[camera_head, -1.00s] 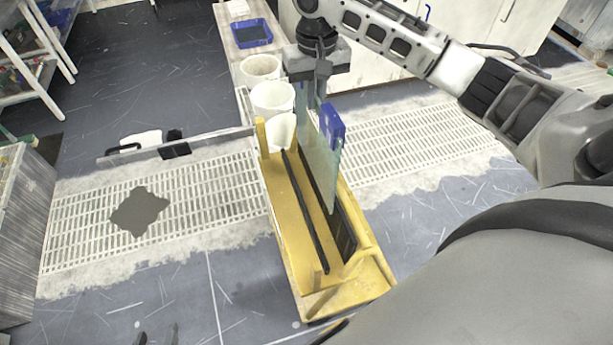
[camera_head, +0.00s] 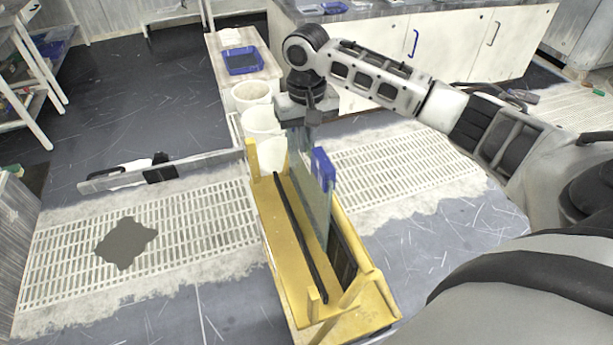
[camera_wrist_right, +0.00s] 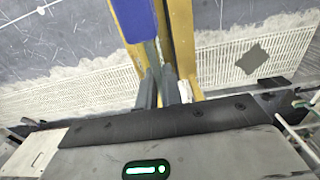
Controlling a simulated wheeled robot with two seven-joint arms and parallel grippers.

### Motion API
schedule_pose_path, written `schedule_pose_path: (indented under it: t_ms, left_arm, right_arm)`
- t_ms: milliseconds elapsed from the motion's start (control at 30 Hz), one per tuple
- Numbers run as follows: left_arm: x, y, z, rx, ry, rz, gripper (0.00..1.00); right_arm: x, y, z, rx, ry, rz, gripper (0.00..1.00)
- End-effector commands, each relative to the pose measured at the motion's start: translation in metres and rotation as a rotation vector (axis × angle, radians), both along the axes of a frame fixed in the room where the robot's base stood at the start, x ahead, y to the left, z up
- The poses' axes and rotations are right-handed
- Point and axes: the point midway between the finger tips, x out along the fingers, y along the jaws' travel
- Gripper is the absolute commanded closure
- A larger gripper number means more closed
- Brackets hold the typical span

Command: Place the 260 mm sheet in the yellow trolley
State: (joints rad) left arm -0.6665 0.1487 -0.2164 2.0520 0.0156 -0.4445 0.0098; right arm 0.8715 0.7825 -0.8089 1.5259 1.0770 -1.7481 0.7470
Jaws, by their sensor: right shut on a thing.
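The yellow trolley (camera_head: 276,244) stands on the floor in the middle of the head view, with a dark rail along its top. My right gripper (camera_head: 308,116) is above its far end, shut on the top edge of a clear greenish sheet (camera_head: 309,178). The sheet hangs upright, edge roughly along the trolley, and its lower part is between the trolley's sides. I cannot tell if it touches the bottom. A blue block (camera_head: 323,167) is on the sheet's side. In the wrist view the right fingers (camera_wrist_right: 166,90) pinch the sheet, with the trolley beyond. My left gripper is out of view.
White buckets (camera_head: 262,120) stand just behind the trolley's far end. A bench with a blue tray (camera_head: 243,60) is further back. A grey bar (camera_head: 160,172) reaches in from the left near the trolley. Floor grating (camera_head: 190,220) on both sides is mostly clear.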

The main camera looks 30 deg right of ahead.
Motion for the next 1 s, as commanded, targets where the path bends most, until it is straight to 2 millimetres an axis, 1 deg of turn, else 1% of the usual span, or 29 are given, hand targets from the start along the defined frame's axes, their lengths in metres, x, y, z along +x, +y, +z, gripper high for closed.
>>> schedule_pose_path:
  t_ms: [200,433,600,700,833,1000]
  left_arm:
    - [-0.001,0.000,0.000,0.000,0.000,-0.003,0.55]
    - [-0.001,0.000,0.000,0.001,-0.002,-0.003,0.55]
    - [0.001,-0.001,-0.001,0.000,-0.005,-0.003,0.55]
    - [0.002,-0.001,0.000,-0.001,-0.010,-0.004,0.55]
    - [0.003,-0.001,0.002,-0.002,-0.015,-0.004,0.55]
    - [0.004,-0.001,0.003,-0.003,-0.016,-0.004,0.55]
  right_arm:
    - [0.001,0.000,-0.029,0.001,-0.002,0.000,1.00]
    - [0.001,0.000,-0.045,0.001,-0.003,0.000,1.00]
    - [0.000,0.000,-0.070,0.000,-0.002,0.001,1.00]
    - [0.001,0.000,-0.081,0.000,-0.003,0.000,1.00]
    - [0.001,0.000,-0.087,0.001,-0.005,0.001,1.00]
    - [0.001,0.000,-0.088,0.001,-0.006,0.001,1.00]
